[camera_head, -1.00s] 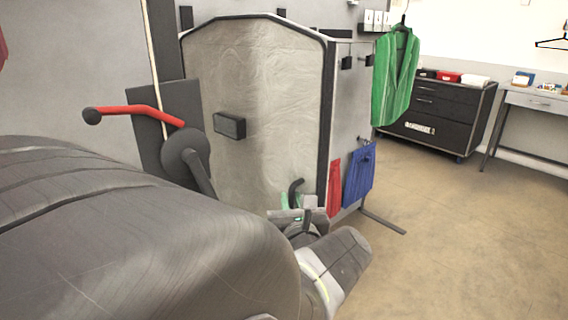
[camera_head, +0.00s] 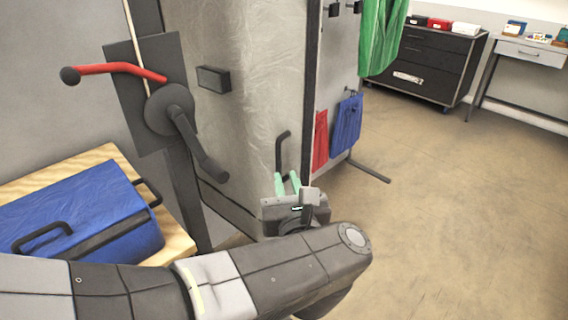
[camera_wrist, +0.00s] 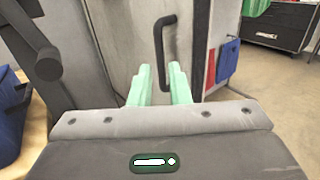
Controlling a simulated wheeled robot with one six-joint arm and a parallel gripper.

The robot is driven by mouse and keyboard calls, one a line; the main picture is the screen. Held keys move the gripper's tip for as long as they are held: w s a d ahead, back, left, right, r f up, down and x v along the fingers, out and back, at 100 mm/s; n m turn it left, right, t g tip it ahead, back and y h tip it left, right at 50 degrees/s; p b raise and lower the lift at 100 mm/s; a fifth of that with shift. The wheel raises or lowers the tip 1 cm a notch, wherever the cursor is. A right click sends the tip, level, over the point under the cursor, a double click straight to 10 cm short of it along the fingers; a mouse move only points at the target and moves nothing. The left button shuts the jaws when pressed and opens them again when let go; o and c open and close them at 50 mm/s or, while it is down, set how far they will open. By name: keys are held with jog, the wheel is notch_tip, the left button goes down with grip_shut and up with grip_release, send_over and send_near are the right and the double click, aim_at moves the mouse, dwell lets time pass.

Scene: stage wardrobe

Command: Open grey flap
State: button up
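The grey flap (camera_head: 245,85) is a large wrinkled panel in a dark frame, standing upright and looking closed. A dark bar handle (camera_head: 281,155) sits low near its right edge; the handle also shows in the wrist view (camera_wrist: 164,52). My gripper (camera_head: 288,184) has pale green fingers and is just in front of and below the handle. In the wrist view my gripper (camera_wrist: 160,75) has its fingers apart with a gap between them. The handle's lower end lines up with that gap, but I cannot tell whether it is between the fingers.
A red-handled crank (camera_head: 120,72) stands left of the flap. A blue bag (camera_head: 85,215) lies on a wooden surface (camera_head: 180,235) at lower left. Red cloth (camera_head: 320,142) and blue cloth (camera_head: 347,125) hang right of the flap. The floor (camera_head: 450,220) at right is clear.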

jog(key=shift+s+d, duration=0.15)
jog(key=shift+s, duration=1.6)
